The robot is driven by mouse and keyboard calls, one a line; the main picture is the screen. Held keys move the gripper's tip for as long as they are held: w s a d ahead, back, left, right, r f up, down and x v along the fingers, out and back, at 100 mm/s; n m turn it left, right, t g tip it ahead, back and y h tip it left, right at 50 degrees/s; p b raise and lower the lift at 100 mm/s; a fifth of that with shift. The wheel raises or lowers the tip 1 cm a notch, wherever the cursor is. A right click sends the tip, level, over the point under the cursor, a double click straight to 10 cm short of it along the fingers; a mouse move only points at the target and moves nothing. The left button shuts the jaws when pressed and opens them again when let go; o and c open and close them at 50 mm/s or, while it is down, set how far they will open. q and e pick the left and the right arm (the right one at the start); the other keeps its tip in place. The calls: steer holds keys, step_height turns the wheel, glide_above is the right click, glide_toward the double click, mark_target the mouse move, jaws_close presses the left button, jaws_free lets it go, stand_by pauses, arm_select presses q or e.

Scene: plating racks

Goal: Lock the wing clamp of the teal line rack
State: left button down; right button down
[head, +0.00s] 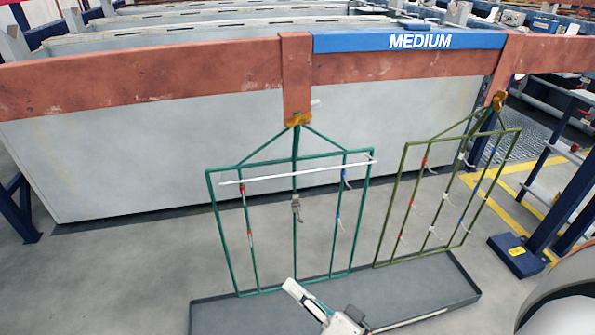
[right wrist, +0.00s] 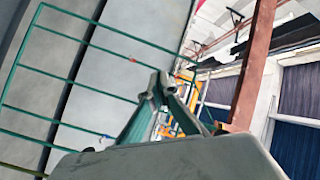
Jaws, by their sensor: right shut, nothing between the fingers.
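The teal line rack (head: 295,160) hangs from the rust-brown beam in the head view, and its teal bars (right wrist: 75,72) cross the left of the right wrist view. At its top is an orange-brown clamp (head: 298,120), with a small pale piece sticking up right of it. Whether the clamp is locked is too small to tell. My right gripper (head: 296,292) is low in front of the rack, well below the clamp in the picture. Its fingertips (right wrist: 155,88) are together and empty in the right wrist view. My left gripper is not in view.
An olive rack (head: 407,200) hangs to the right from a similar clamp (head: 498,101). A dark tray (head: 440,280) lies under both racks. The brown beam (head: 200,75) has a blue MEDIUM sign (head: 360,41). A grey tank (head: 130,160) stands behind the racks.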

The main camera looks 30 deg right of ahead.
steer(key=s+f+n+g+h, duration=0.2)
steer(key=s+f+n+g, duration=0.4)
steer(key=s+f+n, duration=0.5)
steer(key=s+n, duration=0.2)
steer(key=s, duration=0.1)
steer(key=shift+f+h, duration=0.15)
steer(key=shift+h, duration=0.15)
steer(key=shift+d, duration=0.15)
